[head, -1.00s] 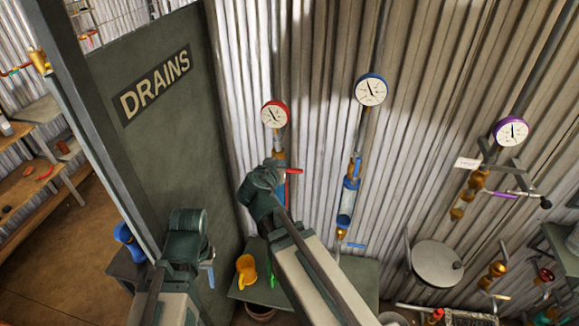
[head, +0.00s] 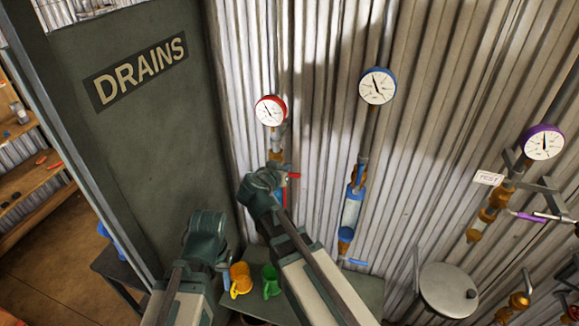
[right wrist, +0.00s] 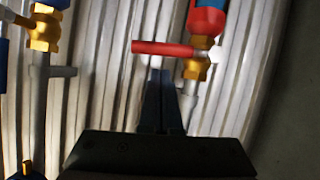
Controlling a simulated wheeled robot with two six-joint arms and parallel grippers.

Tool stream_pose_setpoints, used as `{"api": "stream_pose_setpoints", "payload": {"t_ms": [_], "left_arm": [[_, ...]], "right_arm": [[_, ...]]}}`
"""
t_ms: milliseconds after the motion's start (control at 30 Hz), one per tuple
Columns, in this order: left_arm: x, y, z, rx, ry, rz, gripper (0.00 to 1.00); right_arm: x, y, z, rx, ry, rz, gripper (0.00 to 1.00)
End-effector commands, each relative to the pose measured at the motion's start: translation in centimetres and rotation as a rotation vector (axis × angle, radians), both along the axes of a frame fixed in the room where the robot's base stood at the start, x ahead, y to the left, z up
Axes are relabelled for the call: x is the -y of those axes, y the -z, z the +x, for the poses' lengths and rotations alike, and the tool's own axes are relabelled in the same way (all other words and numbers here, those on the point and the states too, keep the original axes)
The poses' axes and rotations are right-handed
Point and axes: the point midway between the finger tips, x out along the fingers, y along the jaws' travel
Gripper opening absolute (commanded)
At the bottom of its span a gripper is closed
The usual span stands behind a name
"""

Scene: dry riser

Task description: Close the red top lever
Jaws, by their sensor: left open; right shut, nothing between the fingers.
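The red top lever (head: 294,175) sticks out to the right of a brass valve, below the red-rimmed gauge (head: 271,110). In the right wrist view the red lever (right wrist: 163,48) lies crosswise to its pipe, pointing left from the brass fitting (right wrist: 197,66). My right gripper (head: 262,185) is in front of this pipe and hides part of it. In the right wrist view its fingers (right wrist: 164,88) are shut and empty, with the tips just below the lever in the picture; I cannot tell if they touch. My left gripper (head: 206,232) is open, low before the green panel.
A blue-rimmed gauge (head: 377,86) and its pipe with a blue lever (head: 353,262) stand to the right. Yellow (head: 240,281) and green (head: 271,282) mugs sit on a low table under the pipes. The green DRAINS panel (head: 150,130) stands at left.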

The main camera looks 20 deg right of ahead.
Motion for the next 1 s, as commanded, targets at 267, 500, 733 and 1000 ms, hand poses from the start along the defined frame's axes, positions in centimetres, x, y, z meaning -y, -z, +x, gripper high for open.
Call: {"api": "stream_pose_setpoints", "payload": {"t_ms": [267,500,733,1000], "left_arm": [[0.0,0.8,0.0,0.001,-0.001,0.0,0.52],[0.0,1.1,0.0,0.001,-0.001,0.0,0.52],[0.0,2.8,0.0,0.001,0.001,0.0,0.52],[0.0,2.6,0.0,0.001,0.002,0.0,0.52]], "right_arm": [[-0.3,0.8,-0.3,0.0,0.002,0.0,0.0],[-0.3,1.1,-0.3,0.0,0.002,0.0,0.0],[-0.3,2.8,-0.5,0.0,0.002,0.0,0.0],[-0.3,2.7,-0.7,-0.004,0.007,0.005,0.0]]}}
